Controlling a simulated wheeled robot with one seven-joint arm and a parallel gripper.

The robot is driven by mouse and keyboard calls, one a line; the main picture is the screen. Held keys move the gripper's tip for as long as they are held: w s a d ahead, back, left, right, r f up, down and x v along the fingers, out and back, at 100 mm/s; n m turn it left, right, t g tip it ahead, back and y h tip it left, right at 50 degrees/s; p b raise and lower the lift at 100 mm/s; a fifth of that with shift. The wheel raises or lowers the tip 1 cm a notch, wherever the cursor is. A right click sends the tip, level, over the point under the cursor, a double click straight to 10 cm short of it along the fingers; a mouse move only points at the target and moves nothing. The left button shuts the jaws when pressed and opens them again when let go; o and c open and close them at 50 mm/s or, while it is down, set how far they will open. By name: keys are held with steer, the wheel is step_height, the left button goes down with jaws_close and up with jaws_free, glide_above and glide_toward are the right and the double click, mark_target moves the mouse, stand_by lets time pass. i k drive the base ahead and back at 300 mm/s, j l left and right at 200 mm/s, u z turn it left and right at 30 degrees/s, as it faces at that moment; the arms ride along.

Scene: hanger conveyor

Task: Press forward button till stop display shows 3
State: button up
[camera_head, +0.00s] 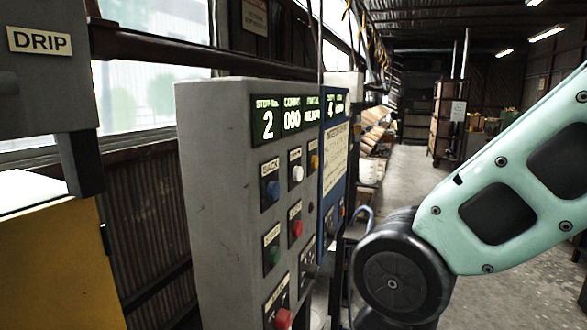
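The grey control panel (220,200) stands left of centre, its button face turned toward the right. A blue button (272,190) sits under a label that seems to read BACK. A white button (297,173) is to its right, and an orange one (314,161) further right; their labels are too small to read, so I cannot tell which is forward. My arm's mint-green link and dark joint are at the right. My gripper is not in view.
Green (274,256) and red (297,228) buttons sit lower, with another red button (284,319) at the bottom. A blue panel (334,160) showing 4 stands behind. A cabinet marked DRIP (40,60) is at left. The aisle floor (410,175) is clear.

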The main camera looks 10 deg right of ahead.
mark_target(297, 174)
steer(key=l+u, duration=0.65)
steer(key=u, duration=0.15)
